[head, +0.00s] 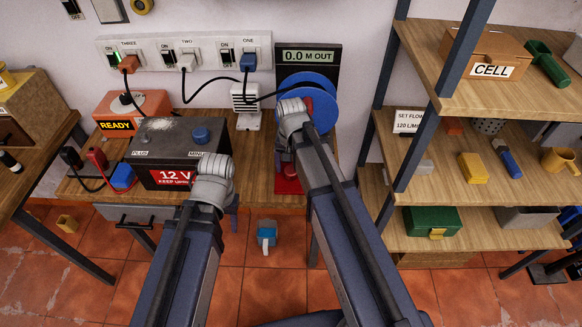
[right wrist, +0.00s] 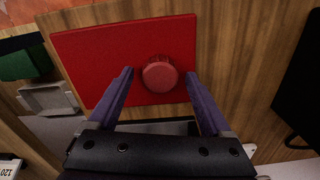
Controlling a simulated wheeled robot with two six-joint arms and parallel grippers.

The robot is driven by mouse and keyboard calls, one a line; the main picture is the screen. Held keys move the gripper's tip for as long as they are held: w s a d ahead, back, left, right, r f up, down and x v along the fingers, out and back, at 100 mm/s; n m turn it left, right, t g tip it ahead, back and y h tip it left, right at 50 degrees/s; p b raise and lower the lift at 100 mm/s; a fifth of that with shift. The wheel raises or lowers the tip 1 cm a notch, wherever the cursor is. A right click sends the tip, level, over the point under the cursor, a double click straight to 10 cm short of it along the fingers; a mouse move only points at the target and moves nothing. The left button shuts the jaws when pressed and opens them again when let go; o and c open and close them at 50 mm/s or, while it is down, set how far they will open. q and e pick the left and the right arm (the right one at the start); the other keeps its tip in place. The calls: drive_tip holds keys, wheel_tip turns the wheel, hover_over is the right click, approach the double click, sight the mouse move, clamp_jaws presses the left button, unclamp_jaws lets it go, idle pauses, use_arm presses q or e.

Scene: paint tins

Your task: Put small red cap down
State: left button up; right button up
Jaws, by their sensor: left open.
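The small red cap (right wrist: 160,76) shows in the right wrist view, round with a ribbed side, over a flat red board (right wrist: 90,62). It appears to rest on the board. My right gripper (right wrist: 159,73) has its two purple fingers on either side of the cap, with a gap visible on both sides; it is open. In the head view, the red board (head: 288,186) is partly covered by my right arm, which also hides most of the right gripper. My left gripper (head: 234,208) is open beside the bench front, mostly hidden behind its own wrist.
A dark 12 V battery box (head: 176,150) and an orange READY box (head: 128,112) stand on the bench left of the board. A blue disc device (head: 310,100) stands behind it. Shelves (head: 484,190) with several items stand at right. A blue object (head: 267,234) lies on the floor.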

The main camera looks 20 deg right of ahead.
sight(291, 170)
wheel_tip(291, 170, up, 12)
drive_tip(key=r+p, duration=0.1)
drive_tip(key=p, duration=1.2)
use_arm(q)
wheel_tip(291, 170, up, 12)
drive_tip(key=shift+r+b, duration=0.15)
drive_tip(key=shift+b, duration=0.15)
use_arm(e)
drive_tip(key=s+a+n+h, duration=0.1)
drive_tip(key=s+a+n, duration=0.8)
drive_tip(key=s, duration=0.5)
drive_tip(key=shift+s+a+f, duration=0.25)
drive_tip(key=shift+s+a, duration=0.05)
drive_tip(key=shift+a, duration=0.2)
